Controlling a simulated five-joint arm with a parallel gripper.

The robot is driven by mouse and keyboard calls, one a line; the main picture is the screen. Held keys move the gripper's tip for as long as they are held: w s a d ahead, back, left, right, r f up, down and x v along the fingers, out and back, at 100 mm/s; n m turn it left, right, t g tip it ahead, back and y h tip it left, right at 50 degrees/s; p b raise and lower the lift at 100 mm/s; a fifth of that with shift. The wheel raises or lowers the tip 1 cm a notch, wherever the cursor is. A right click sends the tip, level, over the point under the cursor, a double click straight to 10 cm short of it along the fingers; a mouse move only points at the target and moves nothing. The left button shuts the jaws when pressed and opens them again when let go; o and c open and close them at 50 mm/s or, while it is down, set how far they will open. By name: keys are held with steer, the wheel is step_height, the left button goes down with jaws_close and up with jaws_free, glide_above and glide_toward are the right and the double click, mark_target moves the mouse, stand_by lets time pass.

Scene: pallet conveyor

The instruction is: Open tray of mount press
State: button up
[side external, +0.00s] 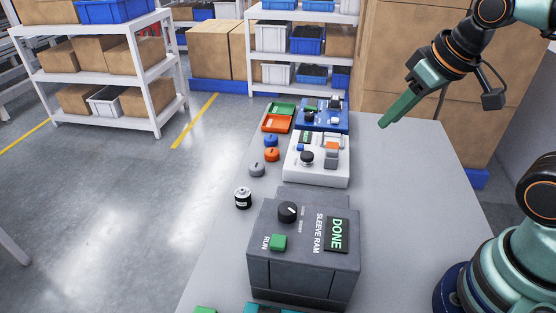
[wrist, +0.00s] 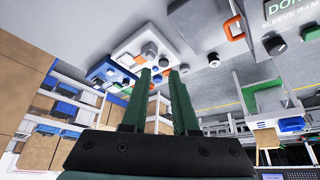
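Three bench machines stand in a row in the side view, and I cannot read which is the mount press. The nearest is a dark grey machine (side external: 303,268) labelled SLEEVE RAM, with a DONE screen, a black knob and a green RUN button. Behind it is a white machine (side external: 318,175) with a small screen, a black knob and an orange part. Farthest is a blue machine (side external: 340,120). The white machine (wrist: 128,40) also shows in the wrist view. My gripper (side external: 384,124) hangs to the right of the white machine, apart from it. Its two green fingers (wrist: 159,72) are apart and empty.
A green tray (side external: 281,109) and an orange tray (side external: 277,124) lie left of the blue machine. The grey table (side external: 405,200) is clear to the machines' right. Shelves and boxes stand behind.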

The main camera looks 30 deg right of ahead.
steer(key=w+a+f+n+g, duration=0.1)
steer(key=a+n+g, duration=0.25)
steer(key=a, duration=0.35)
steer(key=w+a+f+n+g, duration=0.2)
steer(key=a+n, duration=0.3)
steer(key=a, duration=0.2)
step_height(320, 180, down, 12)
steer(key=shift+a+r, duration=0.1)
steer(key=shift+a, duration=0.05)
jaws_close()
stand_by(1.1)
